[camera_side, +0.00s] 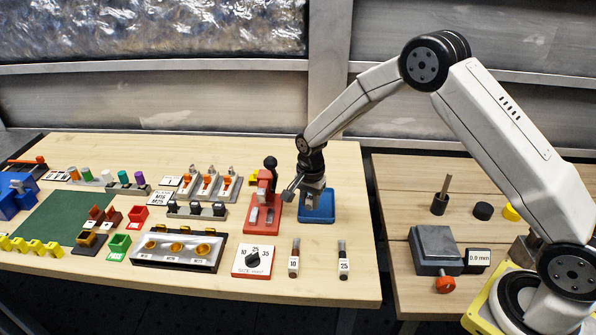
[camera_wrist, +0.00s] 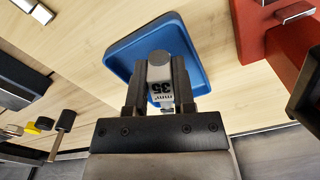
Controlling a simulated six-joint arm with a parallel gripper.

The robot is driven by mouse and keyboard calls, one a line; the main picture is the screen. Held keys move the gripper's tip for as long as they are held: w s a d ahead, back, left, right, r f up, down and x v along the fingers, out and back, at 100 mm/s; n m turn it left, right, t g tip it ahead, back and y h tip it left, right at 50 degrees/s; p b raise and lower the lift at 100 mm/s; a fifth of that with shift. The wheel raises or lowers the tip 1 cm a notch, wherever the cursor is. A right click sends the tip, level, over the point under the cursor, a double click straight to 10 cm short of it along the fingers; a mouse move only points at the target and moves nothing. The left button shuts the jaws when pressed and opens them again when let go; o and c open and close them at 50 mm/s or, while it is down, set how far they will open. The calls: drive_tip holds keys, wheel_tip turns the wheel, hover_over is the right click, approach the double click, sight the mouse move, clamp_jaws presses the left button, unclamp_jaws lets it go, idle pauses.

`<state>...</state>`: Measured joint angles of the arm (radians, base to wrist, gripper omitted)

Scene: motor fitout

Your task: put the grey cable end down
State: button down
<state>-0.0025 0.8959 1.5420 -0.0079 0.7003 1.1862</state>
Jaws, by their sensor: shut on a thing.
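The grey cable end (camera_wrist: 159,72), with a white "35 mm²" label, is between the two fingers of my gripper (camera_wrist: 158,88) in the wrist view. The fingers are shut on it. In the side view my gripper (camera_side: 313,193) points down over the blue tray (camera_side: 322,214). The cable end is mostly hidden there by the fingers. The blue tray also shows behind the cable end in the wrist view (camera_wrist: 118,48). I cannot tell whether the cable end touches the tray floor.
A red press (camera_side: 262,218) with a black-knobbed lever stands just left of the tray. Cable ends marked 10 (camera_side: 294,262) and 25 (camera_side: 343,264) and a dial plate (camera_side: 240,267) are nearer the front edge. Bare table lies between them and the tray.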

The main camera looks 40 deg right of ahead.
drive_tip(key=shift+f, duration=1.35)
drive_tip(key=shift+f, duration=0.15)
drive_tip(key=c, duration=0.7)
unclamp_jaws()
drive_tip(key=shift+c, duration=0.2)
wheel_tip(320, 180, up, 12)
drive_tip(key=shift+r, duration=0.15)
drive_tip(key=shift+s, duration=0.1)
